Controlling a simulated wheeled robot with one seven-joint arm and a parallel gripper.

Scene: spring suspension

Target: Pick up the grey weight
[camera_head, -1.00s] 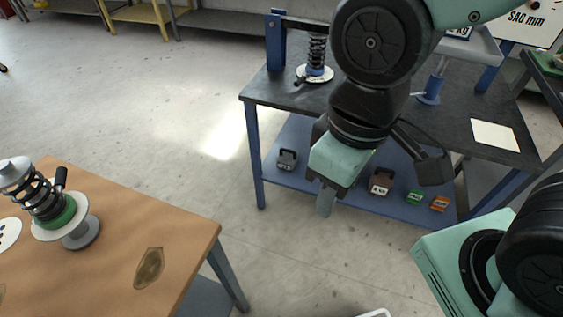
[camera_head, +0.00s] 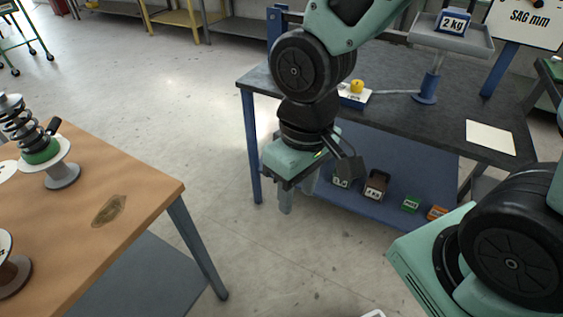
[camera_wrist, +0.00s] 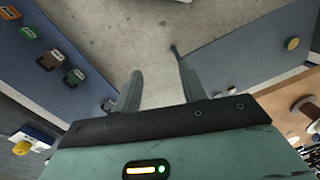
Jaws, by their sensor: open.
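The grey weight (camera_head: 341,182) is a small dark block with a handle and a pale label. It stands on the blue lower shelf (camera_head: 400,165) of the dark workbench, at the left end of the row of weights. In the head view my gripper's wrist partly hides it. My gripper (camera_head: 298,193) points down in front of the shelf, left of the grey weight. Its fingers (camera_wrist: 155,65) are apart with nothing between them but bare floor behind.
A brown weight (camera_head: 375,187), a green weight (camera_head: 410,204) and an orange weight (camera_head: 437,213) stand further right. The workbench top (camera_head: 400,110) overhangs the shelf, with a blue leg (camera_head: 251,145) at its left. A wooden table (camera_head: 140,190) stands at left. Floor between is clear.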

